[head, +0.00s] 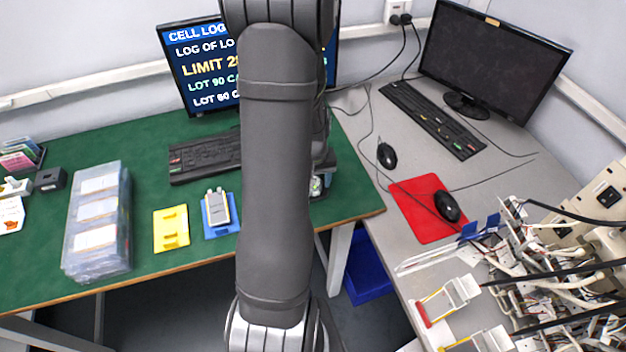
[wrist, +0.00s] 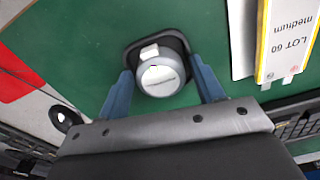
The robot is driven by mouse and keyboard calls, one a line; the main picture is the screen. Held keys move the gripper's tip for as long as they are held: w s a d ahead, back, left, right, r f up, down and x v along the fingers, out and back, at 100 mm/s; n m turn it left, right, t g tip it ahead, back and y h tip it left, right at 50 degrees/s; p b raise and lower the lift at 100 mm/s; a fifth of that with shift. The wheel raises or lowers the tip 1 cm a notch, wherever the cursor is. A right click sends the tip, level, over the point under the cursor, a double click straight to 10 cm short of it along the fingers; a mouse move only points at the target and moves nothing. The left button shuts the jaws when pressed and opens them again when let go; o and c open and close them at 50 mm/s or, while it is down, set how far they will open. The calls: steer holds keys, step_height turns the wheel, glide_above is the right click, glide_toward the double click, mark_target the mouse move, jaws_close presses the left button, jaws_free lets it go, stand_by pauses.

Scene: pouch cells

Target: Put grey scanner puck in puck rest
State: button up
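The grey scanner puck (wrist: 162,76), round with a pale block on its upper edge, is between the two blue fingers of my gripper (wrist: 160,68) in the wrist view. The fingers stand apart on either side, and a narrow gap shows beside the puck. A dark rounded holder (wrist: 181,42), which looks like the puck rest, shows around the puck's far side; I cannot tell whether the puck is seated in it. In the head view my arm hides most of this area, and only a small part of the gear there shows beside it.
In the wrist view a cell labelled LOT 60 medium (wrist: 283,40) lies to the right. In the head view a yellow tray (head: 171,229), a blue tray with a grey cell (head: 217,208) and a clear box stack (head: 98,220) stand on the green bench. Cables clutter the right desk.

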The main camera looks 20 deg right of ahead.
steer(key=shift+o, duration=0.4)
step_height(320, 180, up, 12)
steer(key=shift+r, duration=0.15)
stand_by(0.3)
step_height(320, 180, down, 12)
steer(key=shift+r, duration=0.6)
stand_by(0.3)
